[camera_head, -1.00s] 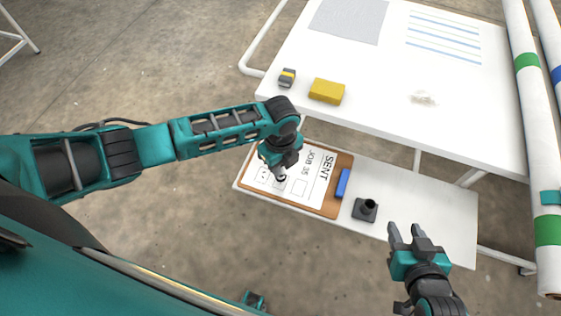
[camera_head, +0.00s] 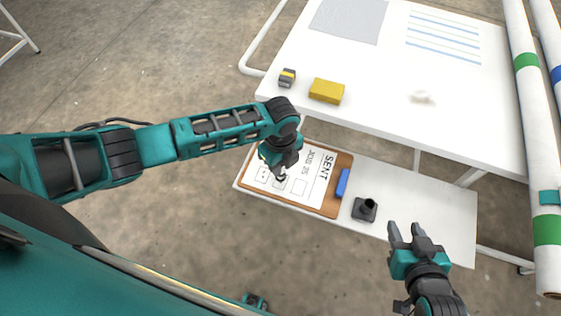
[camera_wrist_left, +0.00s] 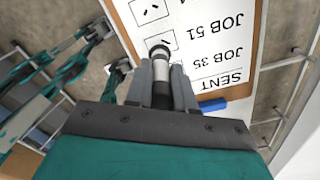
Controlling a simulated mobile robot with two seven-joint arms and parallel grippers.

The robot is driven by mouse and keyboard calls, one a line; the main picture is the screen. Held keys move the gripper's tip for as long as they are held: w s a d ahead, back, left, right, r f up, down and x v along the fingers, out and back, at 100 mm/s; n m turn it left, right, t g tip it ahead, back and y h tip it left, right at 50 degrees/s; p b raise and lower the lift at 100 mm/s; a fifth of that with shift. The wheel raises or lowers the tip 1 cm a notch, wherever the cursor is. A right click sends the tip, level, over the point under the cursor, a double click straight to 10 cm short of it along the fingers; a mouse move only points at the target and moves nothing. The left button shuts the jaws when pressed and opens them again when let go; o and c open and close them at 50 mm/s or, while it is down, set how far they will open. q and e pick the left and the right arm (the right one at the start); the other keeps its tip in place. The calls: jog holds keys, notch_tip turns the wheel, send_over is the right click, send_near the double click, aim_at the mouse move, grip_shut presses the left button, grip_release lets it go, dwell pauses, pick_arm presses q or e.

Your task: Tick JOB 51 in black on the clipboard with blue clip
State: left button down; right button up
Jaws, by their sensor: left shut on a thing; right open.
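The clipboard (camera_head: 331,210) with the blue clip (camera_head: 343,183) lies on the low white shelf, its sheet listing SENT, JOB 35 and other lines. In the left wrist view, the sheet (camera_wrist_left: 240,35) shows JOB 51 upside down, and the blue clip (camera_wrist_left: 212,105) is partly hidden. My left gripper (camera_head: 281,170) is shut on a dark marker with a grey band (camera_wrist_left: 160,65), its tip over the JOB 51 box (camera_wrist_left: 162,39). Contact cannot be told. A box (camera_wrist_left: 152,10) beyond it bears a mark. My right gripper (camera_head: 404,230) is open and empty, right of the clipboard.
A small black holder (camera_head: 365,209) stands on the shelf right of the clip. The higher white table (camera_head: 400,60) carries a yellow block (camera_head: 326,91), a small grey-yellow item (camera_head: 287,77) and a crumpled white thing (camera_head: 423,97). Banded rolls (camera_head: 530,110) stand at the right.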

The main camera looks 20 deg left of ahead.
pick_arm(q)
jog(key=shift+s+d, duration=0.1)
jog(key=shift+s, duration=0.1)
dwell(0.4)
jog(key=shift+s+d+p, duration=0.2)
jog(key=shift+s+p, duration=0.1)
jog(key=shift+p, duration=0.05)
dwell(0.8)
jog(key=shift+r, duration=3)
